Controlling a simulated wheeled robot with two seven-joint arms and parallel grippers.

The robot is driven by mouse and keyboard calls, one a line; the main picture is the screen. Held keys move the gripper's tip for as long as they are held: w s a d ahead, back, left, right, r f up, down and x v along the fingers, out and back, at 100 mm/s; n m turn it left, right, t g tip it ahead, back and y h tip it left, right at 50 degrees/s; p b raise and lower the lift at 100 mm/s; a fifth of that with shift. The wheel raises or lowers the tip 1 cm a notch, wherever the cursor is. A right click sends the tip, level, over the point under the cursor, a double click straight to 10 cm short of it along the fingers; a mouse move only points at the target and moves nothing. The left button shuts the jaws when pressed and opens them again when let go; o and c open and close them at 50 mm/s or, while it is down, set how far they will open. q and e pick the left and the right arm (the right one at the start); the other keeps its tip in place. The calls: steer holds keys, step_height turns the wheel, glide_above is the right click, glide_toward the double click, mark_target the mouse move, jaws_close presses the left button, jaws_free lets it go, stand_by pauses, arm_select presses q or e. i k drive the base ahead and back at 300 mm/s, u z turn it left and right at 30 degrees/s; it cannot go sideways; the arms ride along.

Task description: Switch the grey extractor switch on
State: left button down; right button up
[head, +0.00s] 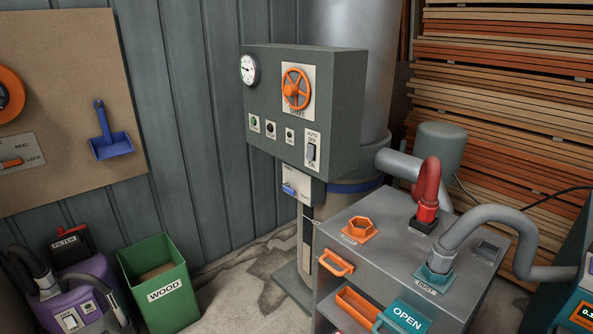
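A grey rocker switch (311,152) sits on a white plate at the lower right of the front of a grey-green control box (270,125). The plate reads AUTO and OFF above the rocker and what looks like ON below it. The rocker is small here and I cannot tell which way it is set. Neither of my grippers shows in the head view.
An orange handwheel (296,87) and a gauge (249,69) are above the switch. A grey cabinet (465,240) with red and grey hoses stands at the front right.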

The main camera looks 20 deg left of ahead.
mark_target(310, 148)
steer(key=k, duration=1.05)
steer(key=u, duration=0.7)
steer(key=i, duration=1.95)
steer(key=z, duration=1)
steer(key=i, duration=0.35)
steer(key=z, duration=0.15)
